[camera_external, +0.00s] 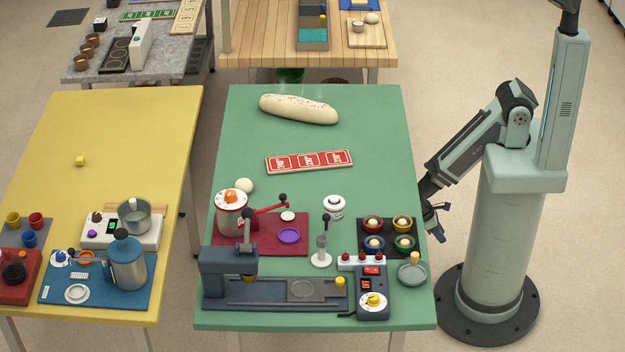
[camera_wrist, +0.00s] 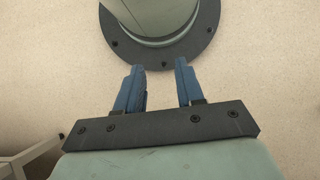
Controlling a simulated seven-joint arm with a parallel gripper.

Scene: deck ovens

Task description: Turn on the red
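Several red things show in the external view, and I cannot tell which one is meant. A white strip (camera_external: 352,264) with red-topped switches stands near the front right of the green table (camera_external: 310,206). Beside it, a dark control box (camera_external: 373,303) carries a red rocker switch (camera_external: 374,270), a small red display and a yellow dial. Whether any is on is too small to tell. My gripper (camera_external: 437,234) hangs just off the table's right edge, apart from everything. In the wrist view my gripper (camera_wrist: 158,66) is open and empty, over floor and my base.
A black tray (camera_external: 389,252) with several coloured cups and a grey dish (camera_external: 411,274) lie near the right edge. A white stand (camera_external: 321,247), a red mat (camera_external: 296,246) with a pot (camera_external: 231,218), and a dark press (camera_external: 228,275) stand left. The table's middle right is clear.

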